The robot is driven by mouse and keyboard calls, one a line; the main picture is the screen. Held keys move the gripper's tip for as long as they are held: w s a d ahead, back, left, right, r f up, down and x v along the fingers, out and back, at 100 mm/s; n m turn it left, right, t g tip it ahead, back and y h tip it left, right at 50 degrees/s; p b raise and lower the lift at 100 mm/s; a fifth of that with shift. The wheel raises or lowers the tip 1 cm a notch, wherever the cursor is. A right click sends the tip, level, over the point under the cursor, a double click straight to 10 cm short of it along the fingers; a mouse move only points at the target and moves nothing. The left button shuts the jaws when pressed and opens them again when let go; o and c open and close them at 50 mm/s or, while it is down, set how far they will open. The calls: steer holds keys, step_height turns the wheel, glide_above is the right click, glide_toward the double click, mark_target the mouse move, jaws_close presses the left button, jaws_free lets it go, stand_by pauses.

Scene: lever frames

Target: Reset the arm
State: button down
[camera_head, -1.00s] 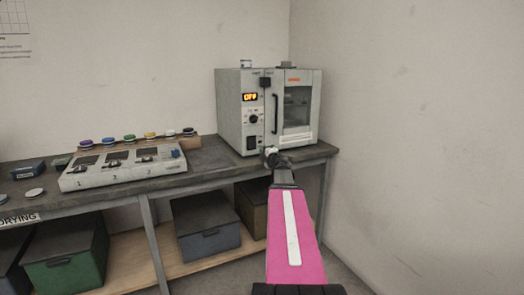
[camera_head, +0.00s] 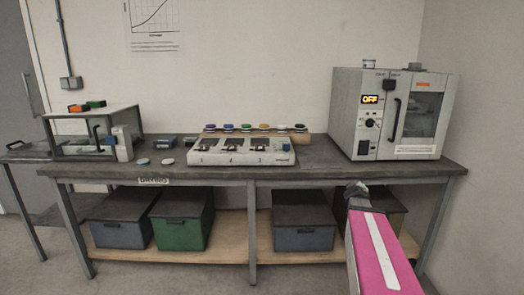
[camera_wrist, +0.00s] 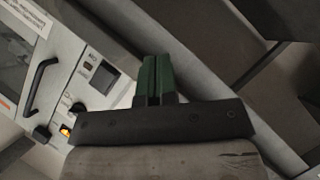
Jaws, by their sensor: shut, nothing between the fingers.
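My gripper (camera_head: 356,188) is at the end of my pink arm, low in front of the bench's right part in the head view. In the wrist view its two green fingers (camera_wrist: 153,80) are together with nothing between them. The grey oven (camera_head: 345,140) stands on the bench above and behind the gripper, its display reading OFF. The oven's front, with its black handle (camera_wrist: 38,84), switch and knob, also shows tilted at the left of the wrist view. The gripper appears apart from the oven.
The bench (camera_head: 330,172) carries a grey three-station device (camera_head: 241,152), a row of coloured-lid jars (camera_head: 246,127), two pale discs and a glass-fronted case (camera_head: 75,122). Closed bins, including a green one (camera_head: 181,222), sit on the lower shelf. A wall bounds the right side. The floor in front is clear.

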steer(key=s+a+f+m+g+y, duration=0.2)
steer(key=s+a+f+g+y, duration=0.1)
steer(key=s+a+f+g, duration=0.3)
steer(key=s+a+f+m+g+y, duration=0.2)
steer(key=s+a+f+g, duration=0.4)
steer(key=s+a+f, duration=0.5)
steer(key=s+a+m, duration=0.1)
steer(key=s+a, duration=0.3)
steer(key=a, duration=0.3)
steer(key=shift+s+m+g+y, duration=0.3)
steer(key=shift+y, duration=0.1)
